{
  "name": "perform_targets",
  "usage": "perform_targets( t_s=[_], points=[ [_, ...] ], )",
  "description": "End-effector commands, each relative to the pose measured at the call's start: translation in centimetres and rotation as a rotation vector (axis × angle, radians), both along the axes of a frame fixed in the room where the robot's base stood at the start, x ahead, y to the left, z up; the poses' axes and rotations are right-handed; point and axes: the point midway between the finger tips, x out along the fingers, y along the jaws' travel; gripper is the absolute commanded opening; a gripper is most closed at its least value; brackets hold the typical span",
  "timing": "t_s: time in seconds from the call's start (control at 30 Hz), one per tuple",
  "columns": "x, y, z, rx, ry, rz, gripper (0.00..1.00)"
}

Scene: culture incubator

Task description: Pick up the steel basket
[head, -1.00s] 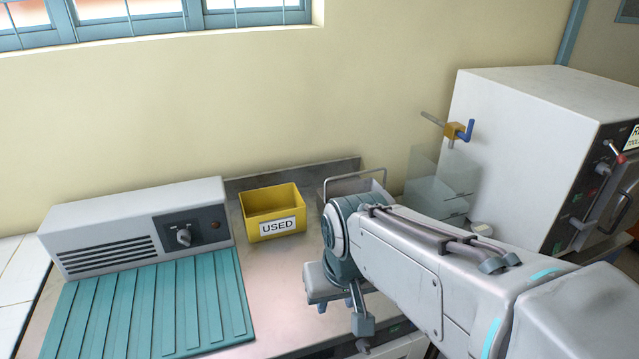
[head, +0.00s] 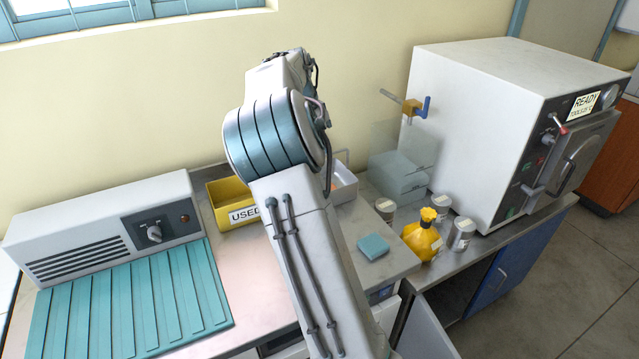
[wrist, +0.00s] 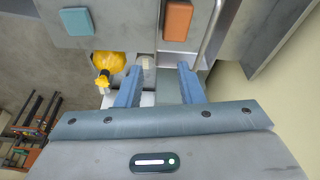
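The steel basket (head: 345,187) stands at the back of the counter, right of the yellow bin, with a thin wire handle raised above it. My arm covers its left part in the head view. In the wrist view a bright metal bar (wrist: 209,35) runs right of an orange block; it may be part of the basket, but I cannot tell. My gripper (wrist: 158,84) is open, with its two blue fingers apart and nothing visible held between them. My arm hides the gripper in the head view.
A yellow bin marked USED (head: 228,198) is left of the basket. A teal block (head: 373,246), a yellow bottle (head: 422,238), metal cans (head: 461,233) and clear panels (head: 398,165) are to the right. The white incubator (head: 480,120) stands beyond. An orange block (wrist: 177,20) shows in the wrist view.

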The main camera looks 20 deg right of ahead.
Motion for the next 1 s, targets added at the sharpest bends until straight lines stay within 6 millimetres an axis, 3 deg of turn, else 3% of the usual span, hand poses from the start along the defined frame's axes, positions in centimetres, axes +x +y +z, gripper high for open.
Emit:
perform_targets(
  t_s=[0.1,0.33,0.53,0.8,1.0],
  points=[
    [3.3,0.0,0.0,-0.095,-0.008,-0.083,0.34],
    [7.1,1.0,-0.3,-0.214,-0.037,-0.170,0.34],
    [7.9,0.9,-1.4,-0.242,-0.046,-0.189,0.34],
    [7.9,-1.7,-5.9,-0.242,-0.044,-0.189,0.34],
    [8.0,-2.7,-7.8,-0.241,-0.047,-0.187,0.34]
  ],
)
